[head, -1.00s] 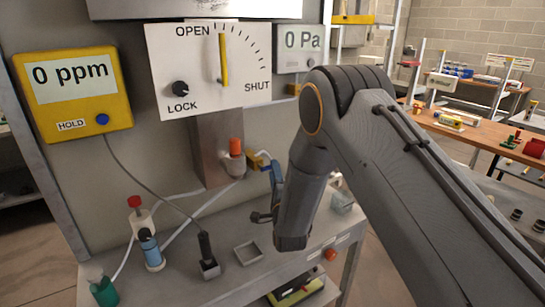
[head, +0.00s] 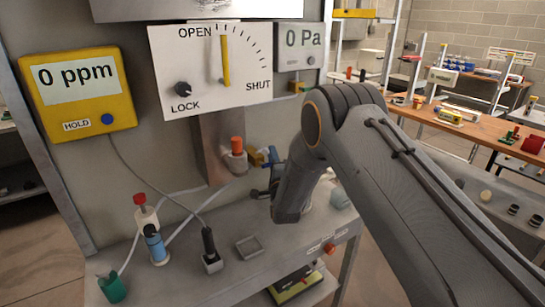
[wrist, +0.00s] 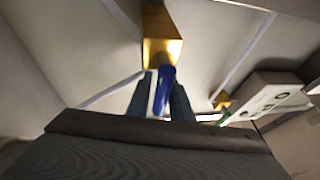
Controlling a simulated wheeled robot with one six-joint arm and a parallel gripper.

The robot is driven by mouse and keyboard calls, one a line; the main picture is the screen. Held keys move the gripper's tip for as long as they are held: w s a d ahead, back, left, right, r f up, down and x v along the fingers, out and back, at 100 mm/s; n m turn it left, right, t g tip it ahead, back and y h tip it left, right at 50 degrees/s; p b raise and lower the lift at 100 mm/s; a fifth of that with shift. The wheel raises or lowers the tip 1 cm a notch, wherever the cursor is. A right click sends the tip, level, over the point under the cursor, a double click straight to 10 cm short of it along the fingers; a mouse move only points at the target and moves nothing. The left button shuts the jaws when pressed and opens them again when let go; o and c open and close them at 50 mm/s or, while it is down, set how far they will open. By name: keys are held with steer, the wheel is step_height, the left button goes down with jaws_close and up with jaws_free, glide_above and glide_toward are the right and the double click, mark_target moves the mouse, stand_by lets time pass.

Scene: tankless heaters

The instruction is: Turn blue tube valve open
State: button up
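The tube valve has a brass body (wrist: 161,38) and a blue handle (wrist: 164,88), large in the upper middle of the wrist view. In the head view the brass body (head: 256,158) is small, behind the panel's lower edge, and my arm's end partly hides the handle. My gripper (wrist: 163,92) has one grey-blue finger on each side of the blue handle. A thin light gap shows between the left finger and the handle; contact on the right is unclear. In the head view my gripper (head: 271,178) is at the valve, mostly hidden by my wrist.
A dial panel (head: 205,95) hangs above, beside a yellow meter (head: 78,115) reading 0 ppm and a 0 Pa display (head: 302,40). An orange-capped fitting (head: 237,158) is close left of the valve. A red-capped valve (head: 145,215) and blue bottle (head: 155,245) stand on the shelf (head: 185,283).

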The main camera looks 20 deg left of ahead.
mark_target(258, 157)
jaws_close()
steer(key=shift+n+b, duration=0.4)
steer(key=shift+b, duration=0.05)
steer(key=s+a+r+n+g+y+b, duration=0.1)
steer(key=n+y+b, duration=0.2)
steer(key=n, duration=0.3)
steer(key=s+r+n+g+y+b, duration=0.1)
steer(key=r+n+y+b, duration=0.1)
steer(key=n+b, duration=0.4)
steer(key=s+a+r+n+g+y+b, duration=0.1)
steer(key=n+y+b, duration=0.3)
steer(key=n+b, duration=0.1)
steer(key=shift+s+a+r+n+g, duration=0.1)
steer(key=shift+a+r+n+g, duration=0.2)
steer(key=shift+n, duration=0.6)
steer(key=shift+s+a+n+g+y+b, duration=0.25)
steer(key=shift+n+g+b, duration=0.2)
steer(key=shift+n, duration=0.35)
steer(key=shift+s+a+n+g+y+b, duration=0.1)
steer(key=shift+s+n+g+y+b, duration=0.2)
steer(key=shift+n, duration=0.5)
steer(key=shift+s+a+n+g+y+b, duration=0.1)
steer(key=shift+a+n+g+y+b, duration=0.1)
steer(key=shift+n+g+b, duration=0.45)
steer(key=shift+n, duration=0.35)
